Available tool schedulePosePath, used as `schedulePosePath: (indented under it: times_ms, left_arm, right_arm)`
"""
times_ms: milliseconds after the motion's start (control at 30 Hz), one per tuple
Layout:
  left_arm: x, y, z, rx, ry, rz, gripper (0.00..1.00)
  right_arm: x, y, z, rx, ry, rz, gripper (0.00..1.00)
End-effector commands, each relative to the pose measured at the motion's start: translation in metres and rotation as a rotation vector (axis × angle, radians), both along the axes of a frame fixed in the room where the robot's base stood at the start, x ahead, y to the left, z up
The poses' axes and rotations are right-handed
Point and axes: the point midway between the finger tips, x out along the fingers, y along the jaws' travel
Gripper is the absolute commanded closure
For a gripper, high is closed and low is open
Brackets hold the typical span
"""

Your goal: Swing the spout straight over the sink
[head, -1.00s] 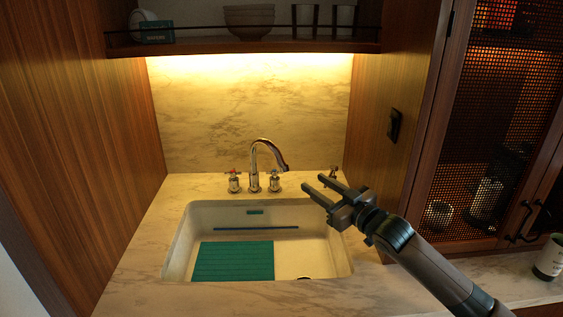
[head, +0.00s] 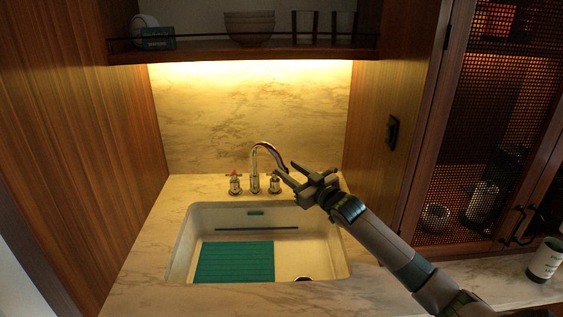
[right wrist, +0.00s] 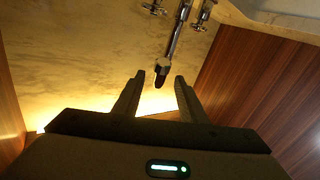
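The chrome spout (head: 257,151) rises behind the sink (head: 186,240) and arches toward the right, its end near the fingers of my right gripper (head: 284,172). In the right wrist view the spout's end (right wrist: 162,72) shows between the tips of the two open fingers (right wrist: 160,84), with gaps on both sides. I cannot tell whether either finger touches it. The fingers are apart and not closed on anything. My left gripper is not in view.
Cross-shaped tap handles stand left (head: 234,184) and right (head: 275,184) of the spout base. A teal mat (head: 234,262) and a dark blue bar (head: 256,229) are in the sink. A wooden shelf (head: 240,55) hangs above, and a mesh cabinet (head: 490,120) stands at the right.

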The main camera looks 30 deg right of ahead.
Motion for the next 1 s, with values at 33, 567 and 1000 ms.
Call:
schedulePosePath:
  times_ms: [33, 567, 1000]
  left_arm:
    - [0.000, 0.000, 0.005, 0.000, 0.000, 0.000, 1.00]
    - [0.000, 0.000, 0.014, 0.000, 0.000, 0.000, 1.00]
    - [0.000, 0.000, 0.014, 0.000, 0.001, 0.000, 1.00]
  right_arm:
    - [0.008, 0.000, 0.003, 0.002, -0.001, -0.001, 0.62]
    - [0.047, 0.002, 0.000, 0.000, 0.000, 0.000, 0.62]
    - [0.047, 0.002, 0.000, 0.000, 0.000, 0.000, 1.00]
